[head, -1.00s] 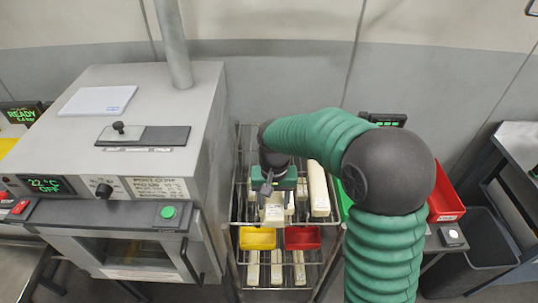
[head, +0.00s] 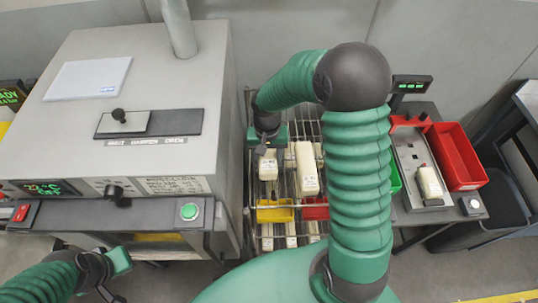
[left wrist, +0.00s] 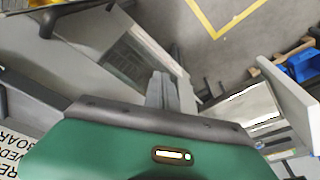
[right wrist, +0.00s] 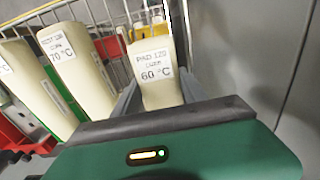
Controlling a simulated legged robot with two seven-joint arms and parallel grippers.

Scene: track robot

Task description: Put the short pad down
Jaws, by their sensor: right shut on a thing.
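My right gripper (head: 267,150) is over the upper shelf of the wire rack. It is shut on a short cream pad (head: 268,166). In the right wrist view the pad (right wrist: 155,72) sits between the two fingers, its label reading PAD 120 and 60 °C. Whether its underside touches the shelf I cannot tell. A longer cream pad (head: 306,168) lies to its right on the rack (head: 248,180). My left gripper (head: 110,292) is low at the left, in front of the oven. Its fingers (left wrist: 162,92) are together and hold nothing.
The grey oven (head: 140,100) stands left of the rack. Yellow (head: 275,211) and red (head: 314,210) bins and more pads are lower on the rack. At the right, a bench has a device with a cream pad (head: 430,182) on it and a red tray (head: 460,155).

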